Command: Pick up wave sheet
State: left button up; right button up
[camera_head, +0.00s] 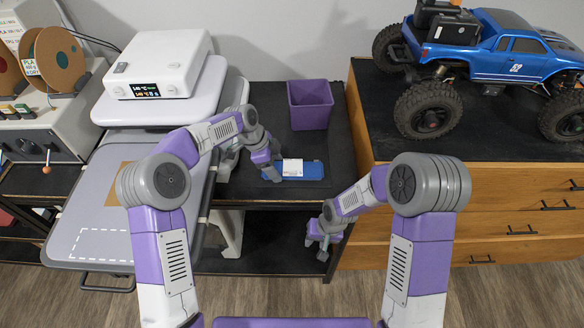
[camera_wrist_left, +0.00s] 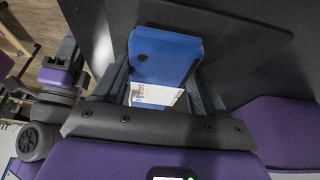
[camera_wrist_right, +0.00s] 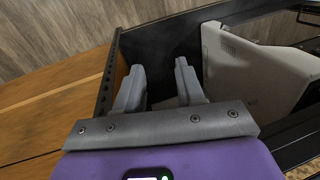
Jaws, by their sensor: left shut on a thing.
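A flat blue piece with a white printed label, which I take as the wave sheet (camera_head: 311,169), is at the front of the black bench top. My left gripper (camera_head: 274,172) is at its left end, and a finger partly covers it. In the left wrist view the blue piece (camera_wrist_left: 166,55) and its printed label lie between the fingers, which are shut on it. I cannot tell whether it is clear of the bench. My right gripper (camera_head: 325,247) hangs low, in front of the bench's front edge. The right wrist view shows its fingers (camera_wrist_right: 160,85) apart with nothing between.
A purple bin (camera_head: 310,108) stands behind the blue piece. A white heat press (camera_head: 158,65) and its tray are at left. A wooden drawer cabinet (camera_head: 460,205) at right carries a blue RC truck (camera_head: 500,55). A pale appliance (camera_wrist_right: 245,70) sits below the bench.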

jog(key=shift+n+t+h, duration=0.3)
jog(key=shift+t+h, duration=0.4)
jog(key=shift+h, duration=0.1)
jog(key=w+a+r, duration=0.1)
jog(key=w+r, duration=0.1)
jog(key=r, duration=0.2)
jog(key=w+a+r, duration=0.1)
jog(key=w+r, duration=0.1)
jog(key=r, duration=0.2)
jog(key=w+a+r, duration=0.1)
jog(key=w+r, duration=0.1)
jog(key=r, duration=0.2)
jog(key=shift+w+a+r, duration=0.15)
jog(key=shift+r, duration=0.1)
jog(key=t, duration=0.3)
send_near(293, 173)
jog(key=shift+h, duration=0.4)
jog(key=x, duration=0.8)
jog(key=shift+w+a+f, duration=0.1)
jog(key=shift+w+a, duration=0.05)
jog(key=shift+a, duration=0.2)
grip_shut()
